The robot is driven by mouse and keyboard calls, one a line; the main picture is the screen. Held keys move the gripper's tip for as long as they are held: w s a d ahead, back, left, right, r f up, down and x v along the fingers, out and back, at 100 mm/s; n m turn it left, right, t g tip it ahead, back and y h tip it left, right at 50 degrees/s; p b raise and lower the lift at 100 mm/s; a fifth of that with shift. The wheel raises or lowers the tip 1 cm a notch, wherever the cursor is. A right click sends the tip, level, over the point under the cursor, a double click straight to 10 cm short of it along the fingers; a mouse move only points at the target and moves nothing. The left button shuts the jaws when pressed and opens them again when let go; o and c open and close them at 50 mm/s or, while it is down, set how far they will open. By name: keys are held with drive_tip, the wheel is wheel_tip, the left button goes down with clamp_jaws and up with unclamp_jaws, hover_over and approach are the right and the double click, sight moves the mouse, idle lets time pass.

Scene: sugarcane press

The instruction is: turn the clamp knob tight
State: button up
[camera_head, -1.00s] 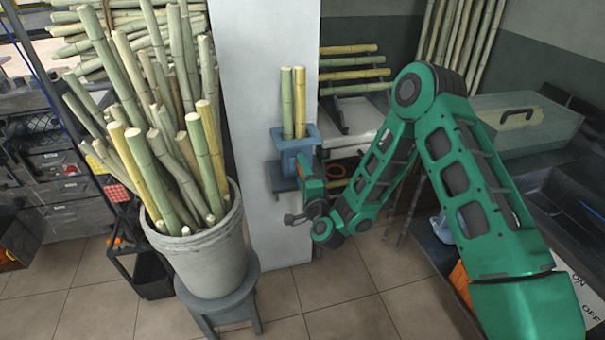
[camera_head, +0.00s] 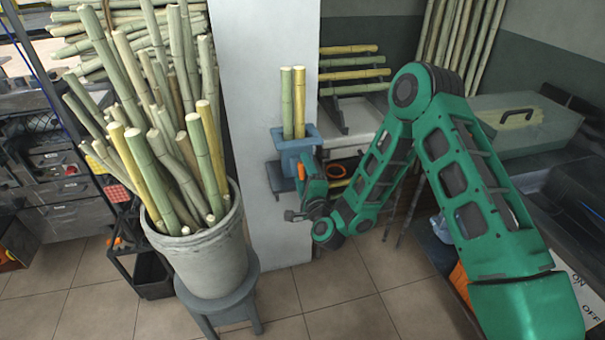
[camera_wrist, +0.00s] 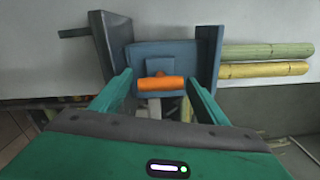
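The clamp knob (camera_wrist: 160,84) is an orange bar in the wrist view, lying crosswise in front of a blue-grey clamp (camera_wrist: 170,52). In the head view the knob (camera_head: 302,171) is a small orange spot beside my gripper. The clamp (camera_head: 297,141) is fixed at the white pillar and holds two upright canes (camera_head: 293,103); these canes (camera_wrist: 265,60) point right in the wrist view. My gripper (camera_wrist: 158,78) is open, its two green fingers spread on either side of the knob's ends. Whether the fingertips touch the knob cannot be told.
A bucket (camera_head: 205,255) full of canes stands on a stool (camera_head: 240,312) left of the pillar (camera_head: 240,80). A rack of canes (camera_head: 352,75) is behind my arm. A grey case (camera_head: 530,125) sits at the right. The tiled floor below my gripper is clear.

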drive_tip(key=shift+o, duration=0.6)
drive_tip(key=shift+s, duration=0.15)
drive_tip(key=shift+s+f, duration=0.1)
drive_tip(key=shift+s, duration=0.25)
drive_tip(key=v, duration=0.9)
drive_tip(key=shift+s+d, duration=0.3)
drive_tip(key=shift+s, duration=0.05)
